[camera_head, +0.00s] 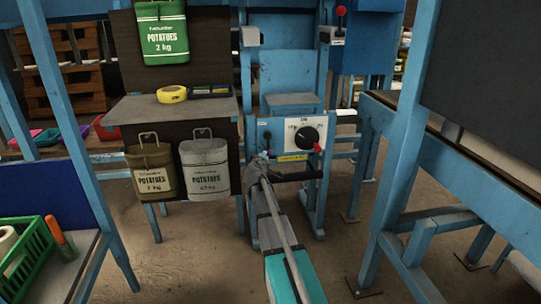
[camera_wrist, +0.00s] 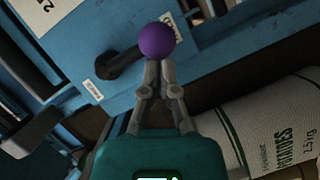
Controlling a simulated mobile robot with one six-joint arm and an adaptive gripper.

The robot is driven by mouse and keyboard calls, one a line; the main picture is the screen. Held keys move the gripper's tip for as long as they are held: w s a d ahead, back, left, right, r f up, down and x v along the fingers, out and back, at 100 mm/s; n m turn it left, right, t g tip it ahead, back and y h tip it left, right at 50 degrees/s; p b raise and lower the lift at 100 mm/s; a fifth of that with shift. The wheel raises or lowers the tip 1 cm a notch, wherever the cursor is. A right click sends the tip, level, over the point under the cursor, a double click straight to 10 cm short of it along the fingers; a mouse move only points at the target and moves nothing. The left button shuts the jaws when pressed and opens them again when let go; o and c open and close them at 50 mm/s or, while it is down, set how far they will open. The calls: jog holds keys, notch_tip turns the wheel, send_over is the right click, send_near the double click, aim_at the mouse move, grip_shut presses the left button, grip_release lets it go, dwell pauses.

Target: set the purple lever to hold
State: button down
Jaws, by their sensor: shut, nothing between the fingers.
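The purple lever's ball knob (camera_wrist: 157,41) shows in the wrist view, at the end of a dark arm (camera_wrist: 124,62) that comes from a round pivot on a blue panel (camera_wrist: 75,60). My gripper (camera_wrist: 160,66) is shut and empty. Its fingertips are right at the lower edge of the ball in the picture; I cannot tell whether they touch it. A small white label (camera_wrist: 93,90) lies below the pivot, its words too small to read.
A dial (camera_head: 307,136) with a red-tipped pointer is on the stand. A pale potato sack (camera_head: 205,168) hangs left of my gripper; it also shows in the wrist view (camera_wrist: 290,125). An olive sack (camera_head: 151,170) hangs farther left. A blue frame (camera_head: 400,170) stands right.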

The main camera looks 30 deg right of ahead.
jog(key=shift+a, duration=0.15)
jog(key=w+a+p+v, duration=0.1)
jog(key=a+p+v, duration=0.1)
jog(key=v, duration=1)
jog(key=shift+a+r, duration=0.25)
jog(key=shift+r, duration=0.1)
dwell(0.4)
